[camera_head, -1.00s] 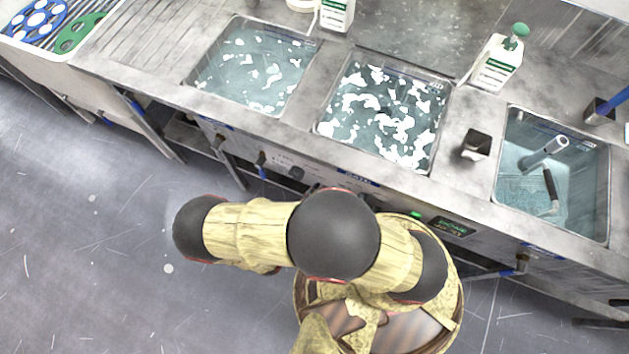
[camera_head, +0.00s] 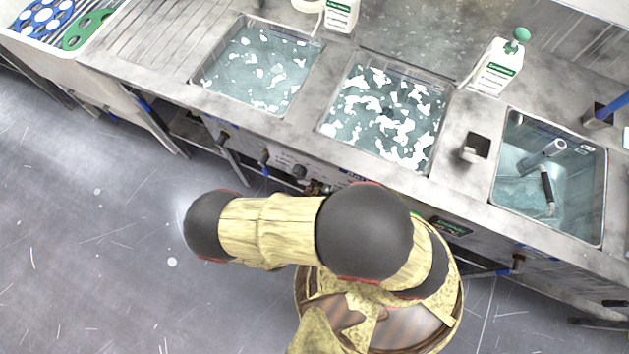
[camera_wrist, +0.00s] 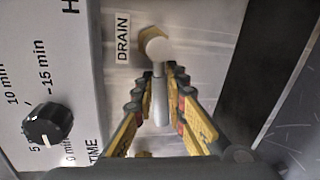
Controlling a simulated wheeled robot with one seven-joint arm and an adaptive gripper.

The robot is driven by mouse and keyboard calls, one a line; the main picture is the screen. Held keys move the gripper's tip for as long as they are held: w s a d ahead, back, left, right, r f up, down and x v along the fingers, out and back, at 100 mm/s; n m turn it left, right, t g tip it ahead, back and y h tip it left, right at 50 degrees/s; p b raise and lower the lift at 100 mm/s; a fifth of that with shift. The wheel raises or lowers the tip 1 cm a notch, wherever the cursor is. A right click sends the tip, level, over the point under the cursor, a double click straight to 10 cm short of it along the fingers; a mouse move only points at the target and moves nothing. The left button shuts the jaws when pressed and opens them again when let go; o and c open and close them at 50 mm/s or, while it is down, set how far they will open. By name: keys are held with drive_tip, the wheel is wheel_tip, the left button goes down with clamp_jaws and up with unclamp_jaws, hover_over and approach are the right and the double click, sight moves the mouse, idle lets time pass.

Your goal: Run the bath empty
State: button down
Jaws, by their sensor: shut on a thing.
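The middle bath (camera_head: 338,132) holds pale blue-green water with white foam patches on top. In the wrist view, a DRAIN label (camera_wrist: 122,38) is on the front panel beside a brass valve (camera_wrist: 146,40) with a pale round end. A grey valve lever (camera_wrist: 161,98) runs from it between the fingers. My gripper (camera_wrist: 158,86) is shut on this lever, one yellow-padded finger on each side. In the head view my arm hides the gripper and the lever.
A black timer knob (camera_wrist: 48,126) is left of the lever. A left foamy basin (camera_head: 212,82) and a right sink (camera_head: 498,190) with a spray handle (camera_head: 545,155) flank the bath. White bottles (camera_head: 495,70) stand behind. The floor (camera_head: 90,250) at left is clear.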

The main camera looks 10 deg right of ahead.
drive_tip(key=shift+r+m, duration=0.15)
drive_tip(key=shift+m, duration=0.15)
idle(0.4)
drive_tip(key=c, duration=1.8)
unclamp_jaws()
drive_tip(key=v, duration=0.7)
drive_tip(key=shift+s, duration=0.25)
drive_tip(key=shift+a+r, duration=0.1)
